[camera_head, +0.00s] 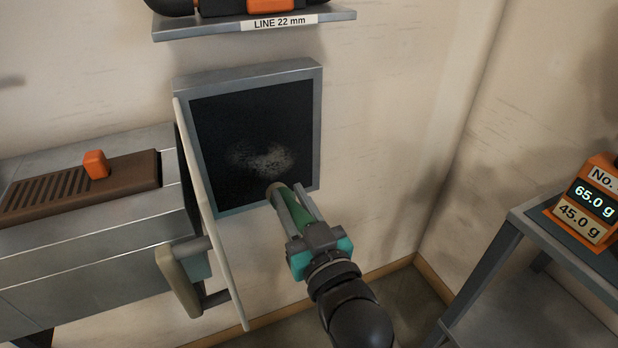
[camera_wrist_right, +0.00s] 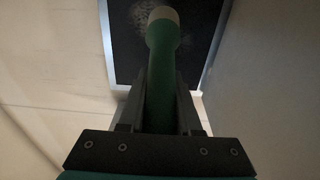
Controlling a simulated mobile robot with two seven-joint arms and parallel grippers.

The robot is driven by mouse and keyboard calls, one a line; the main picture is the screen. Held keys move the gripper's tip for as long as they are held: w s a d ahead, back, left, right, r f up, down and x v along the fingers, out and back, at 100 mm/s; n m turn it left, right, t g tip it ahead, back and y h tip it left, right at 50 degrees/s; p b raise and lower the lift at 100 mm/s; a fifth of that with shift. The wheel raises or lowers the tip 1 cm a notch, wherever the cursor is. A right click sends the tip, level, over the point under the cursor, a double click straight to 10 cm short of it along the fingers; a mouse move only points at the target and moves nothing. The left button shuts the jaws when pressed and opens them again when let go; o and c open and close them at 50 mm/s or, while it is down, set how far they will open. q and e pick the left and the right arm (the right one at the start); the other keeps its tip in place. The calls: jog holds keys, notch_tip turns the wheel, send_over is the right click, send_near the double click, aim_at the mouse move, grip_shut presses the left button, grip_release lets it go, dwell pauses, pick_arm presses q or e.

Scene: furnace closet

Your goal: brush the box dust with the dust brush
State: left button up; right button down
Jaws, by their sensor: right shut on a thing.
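The open wall box (camera_head: 316,135) has a grey metal frame and a dark inside. A pale patch of dust (camera_head: 266,160) lies on its dark back panel, around the middle and lower part. My right gripper (camera_head: 293,212) is shut on the green dust brush (camera_head: 290,205) and holds it at the lower edge of the box. The brush's pale tip points up into the box, just below the dust; I cannot tell whether it touches. In the right wrist view the brush (camera_wrist_right: 162,75) runs between the fingers (camera_wrist_right: 160,110), its tip near the dust (camera_wrist_right: 143,15). My left gripper is not in view.
The box's door (camera_head: 212,225) stands open on the left, with a handle (camera_head: 180,278). A grey metal cabinet (camera_head: 95,240) with a brown slotted plate and orange knob is further left. A shelf labelled LINE 22 mm (camera_head: 180,30) is above. A scale display (camera_head: 590,205) sits on a grey stand at right.

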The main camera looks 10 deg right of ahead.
aim_at(279, 185)
jog(key=shift+w+a, duration=0.1)
jog(key=shift+w, duration=0.05)
jog(key=shift+w+a+b, duration=0.15)
jog(key=shift+w+b, duration=0.2)
jog(key=b+x, duration=0.1)
jog(key=x, duration=0.2)
jog(key=shift+w+a+f+b, duration=0.1)
jog(key=shift+w+b, duration=0.25)
jog(key=shift+w+a, duration=0.1)
jog(key=shift+w, duration=0.25)
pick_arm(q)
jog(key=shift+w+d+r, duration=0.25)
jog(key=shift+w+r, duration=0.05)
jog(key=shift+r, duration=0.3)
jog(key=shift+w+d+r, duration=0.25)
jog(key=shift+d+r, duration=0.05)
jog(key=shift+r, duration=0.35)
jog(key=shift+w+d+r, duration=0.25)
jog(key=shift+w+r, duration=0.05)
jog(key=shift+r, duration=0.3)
pick_arm(e)
jog(key=shift+w+a, duration=0.25)
jog(key=shift+w, duration=0.45)
pick_arm(q)
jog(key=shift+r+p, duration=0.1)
jog(key=shift+p, duration=0.25)
pick_arm(e)
jog(key=shift+d, duration=0.15)
